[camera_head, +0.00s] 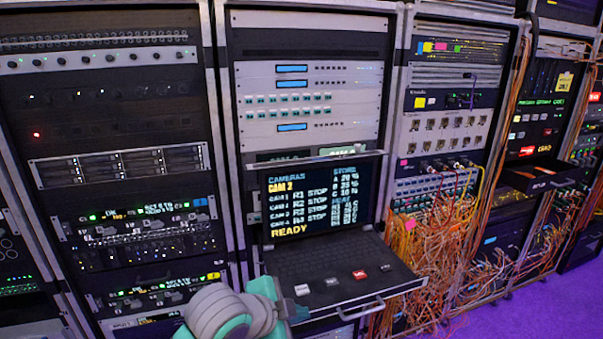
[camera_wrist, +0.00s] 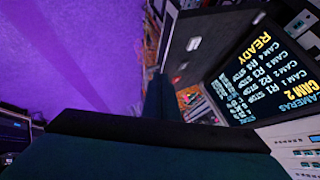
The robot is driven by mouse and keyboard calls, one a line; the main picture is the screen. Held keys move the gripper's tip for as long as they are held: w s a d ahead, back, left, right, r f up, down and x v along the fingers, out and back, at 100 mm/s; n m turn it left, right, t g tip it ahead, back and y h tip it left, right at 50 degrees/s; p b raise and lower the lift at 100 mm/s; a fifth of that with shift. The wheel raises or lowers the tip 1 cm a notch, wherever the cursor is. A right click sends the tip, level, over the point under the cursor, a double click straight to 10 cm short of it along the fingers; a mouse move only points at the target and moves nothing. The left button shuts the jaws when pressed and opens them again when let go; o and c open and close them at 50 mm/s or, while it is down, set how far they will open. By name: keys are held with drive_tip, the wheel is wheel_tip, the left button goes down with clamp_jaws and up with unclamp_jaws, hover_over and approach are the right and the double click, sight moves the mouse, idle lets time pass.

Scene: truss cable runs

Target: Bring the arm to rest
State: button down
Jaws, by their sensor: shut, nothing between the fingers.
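My arm, grey and teal, reaches in at the bottom of the head view, in front of the pull-out console. My gripper (camera_wrist: 160,82) shows in the wrist view as dark fingers close together, shut and empty. In the head view its end is small and partly hidden by the arm. The console's screen (camera_head: 318,200) is lit, with camera lines and "READY" in yellow. The screen also shows sideways at the right of the wrist view (camera_wrist: 262,78).
Tall equipment racks stand side by side. Orange cables (camera_head: 425,255) hang in a dense tangle right of the console tray. A dark drawer (camera_head: 535,177) sticks out of the rack farther right. Purple floor (camera_head: 535,315) is clear at the lower right.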

drive_tip(key=w+d+r+n+t+h, duration=0.2)
drive_tip(key=w+d+n+t+h, duration=0.15)
drive_tip(key=d+n+t, duration=0.55)
drive_tip(key=s+a+f+n+y, duration=0.3)
drive_tip(key=s+f+n+y, duration=0.7)
drive_tip(key=s+f, duration=0.95)
drive_tip(key=s+a+f+m, duration=0.1)
drive_tip(key=s+a+f, duration=0.1)
drive_tip(key=s, duration=0.8)
drive_tip(key=s+a+f+m+g, duration=0.1)
drive_tip(key=s+a+f, duration=0.1)
drive_tip(key=s, duration=0.8)
drive_tip(key=shift+s+a+f+m+h, duration=0.2)
drive_tip(key=shift+a+f+m+h, duration=0.25)
drive_tip(key=shift+a, duration=0.3)
